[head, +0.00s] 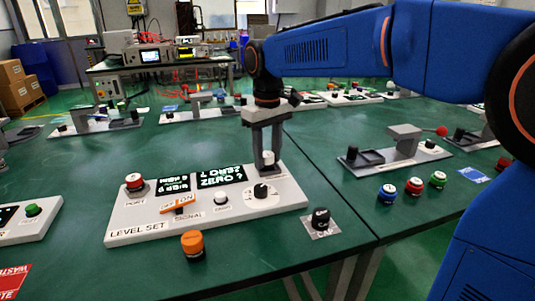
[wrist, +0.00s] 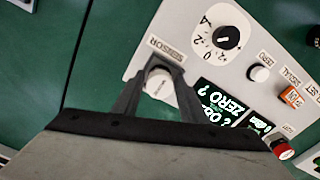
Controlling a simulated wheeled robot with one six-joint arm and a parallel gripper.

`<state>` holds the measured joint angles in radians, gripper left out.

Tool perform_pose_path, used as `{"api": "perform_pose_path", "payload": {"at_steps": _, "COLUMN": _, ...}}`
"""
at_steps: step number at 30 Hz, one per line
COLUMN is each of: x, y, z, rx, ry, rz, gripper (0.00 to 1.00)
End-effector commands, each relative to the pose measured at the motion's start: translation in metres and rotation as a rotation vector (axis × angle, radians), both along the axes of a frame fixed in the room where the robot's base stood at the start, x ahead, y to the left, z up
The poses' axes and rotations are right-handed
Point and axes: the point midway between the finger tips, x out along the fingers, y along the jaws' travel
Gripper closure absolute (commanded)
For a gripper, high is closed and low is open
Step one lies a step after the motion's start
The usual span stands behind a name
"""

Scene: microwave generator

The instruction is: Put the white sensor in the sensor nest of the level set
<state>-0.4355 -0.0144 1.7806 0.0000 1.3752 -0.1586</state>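The level set (head: 130,229) is a light grey panel on the green table, with a dial, two dark displays with green text, and an orange switch. The white sensor (head: 268,157) is a small white piece between my gripper's fingers. My gripper (head: 267,162) points down at the panel's back right, behind the dial. In the wrist view the white sensor (wrist: 159,84) shows between the fingertips of my gripper (wrist: 161,75), beside the printed SENSOR label. The fingers appear closed on its sides. The nest is mostly hidden by the sensor and fingers; I cannot tell whether the sensor is seated.
A red button (head: 134,182) stands at the panel's left and a white zero button (head: 222,198) at its middle. An orange-topped knob (head: 193,244) and a black cap (head: 320,218) stand in front. Blue, red and green buttons (head: 414,186) stand at the right.

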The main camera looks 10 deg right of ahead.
Motion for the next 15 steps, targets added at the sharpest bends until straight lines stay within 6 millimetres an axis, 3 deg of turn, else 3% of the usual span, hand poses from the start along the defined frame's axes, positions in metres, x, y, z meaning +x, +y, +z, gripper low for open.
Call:
{"api": "perform_pose_path", "payload": {"at_steps": 10, "x": 0.0, "y": 0.0, "z": 0.001, "rx": 0.0, "ry": 0.0, "rz": 0.0, "gripper": 0.51}}
{"api": "perform_pose_path", "payload": {"at_steps": 15, "x": 0.0, "y": 0.0, "z": 0.014, "rx": 0.001, "ry": -0.002, "rz": 0.0, "gripper": 0.51}}
